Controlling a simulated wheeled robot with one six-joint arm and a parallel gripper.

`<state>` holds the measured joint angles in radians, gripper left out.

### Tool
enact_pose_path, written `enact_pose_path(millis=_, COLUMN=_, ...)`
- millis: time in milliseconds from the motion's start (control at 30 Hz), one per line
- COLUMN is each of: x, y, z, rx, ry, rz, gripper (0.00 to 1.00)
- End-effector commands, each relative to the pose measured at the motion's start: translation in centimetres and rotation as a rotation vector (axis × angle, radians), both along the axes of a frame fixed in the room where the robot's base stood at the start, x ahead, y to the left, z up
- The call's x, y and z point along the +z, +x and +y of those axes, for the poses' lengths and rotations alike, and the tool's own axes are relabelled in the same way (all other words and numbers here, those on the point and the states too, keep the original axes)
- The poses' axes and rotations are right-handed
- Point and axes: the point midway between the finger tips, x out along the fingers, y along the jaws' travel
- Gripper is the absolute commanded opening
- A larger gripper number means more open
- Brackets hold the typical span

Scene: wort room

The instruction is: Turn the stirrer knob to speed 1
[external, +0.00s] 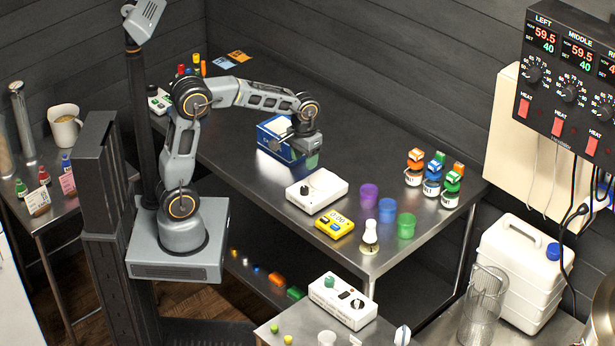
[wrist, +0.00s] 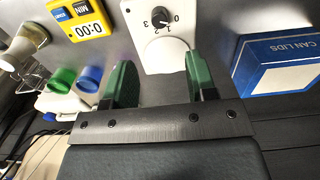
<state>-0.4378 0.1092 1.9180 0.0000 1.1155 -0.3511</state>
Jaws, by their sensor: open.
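The stirrer (external: 328,187) is a white box with a black knob (external: 305,189), on the metal table. In the wrist view the stirrer (wrist: 178,52) is at the top, its knob (wrist: 161,21) inside a dial marked 0 to 3. The knob's exact setting is too small to read surely. My gripper (external: 312,160) is above the table, behind the stirrer and beside a blue box. In the wrist view its green fingers (wrist: 158,80) are spread apart with nothing between them, and are clear of the knob.
The blue CAN LIDS box (external: 272,146) stands close to my gripper and shows right in the wrist view (wrist: 278,62). A yellow timer (external: 335,224), a white-topped flask (external: 370,236) and purple, blue and green cups (external: 387,208) stand near the stirrer. Table behind the cups is partly clear.

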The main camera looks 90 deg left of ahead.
Motion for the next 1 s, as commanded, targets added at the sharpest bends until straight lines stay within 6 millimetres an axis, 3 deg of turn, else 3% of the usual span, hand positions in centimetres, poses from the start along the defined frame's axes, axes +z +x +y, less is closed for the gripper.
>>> enact_pose_path(millis=300, x=-6.1, y=-0.1, z=-0.1, rx=-0.002, ry=-0.002, rz=0.004, gripper=0.52)
enact_pose_path(millis=500, x=-8.7, y=0.0, z=0.0, rx=-0.003, ry=-0.001, rz=0.002, gripper=0.52)
enact_pose_path(millis=700, x=-10.0, y=0.0, z=0.0, rx=-0.003, ry=0.0, rz=0.0, gripper=0.52)
enact_pose_path(millis=1000, x=-10.3, y=0.0, z=-0.1, rx=-0.003, ry=0.001, rz=-0.001, gripper=0.52)
